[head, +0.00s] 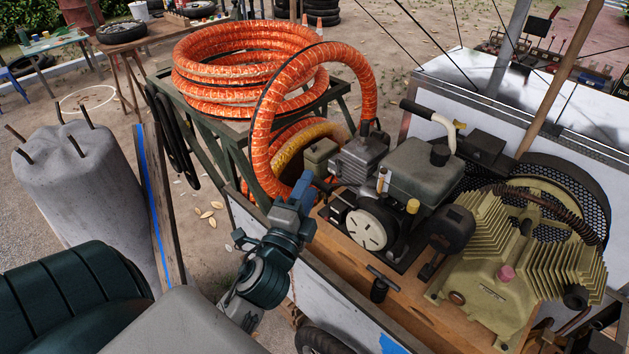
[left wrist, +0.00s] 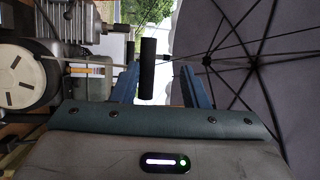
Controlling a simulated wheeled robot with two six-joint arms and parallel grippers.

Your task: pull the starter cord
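The cover also shows in the left wrist view (left wrist: 18,76). My left gripper (head: 299,195) is up and left of the T-handle in the head view, apart from it. My right gripper is not seen.
The orange hose (head: 265,125) arches behind my left gripper. The engine's grey tank (head: 420,168) and a black bar (head: 417,109) with a cream piece rise behind the cover. The finned yellow compressor (head: 500,270) fills the right. Bare deck (head: 335,245) lies beside the cover.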

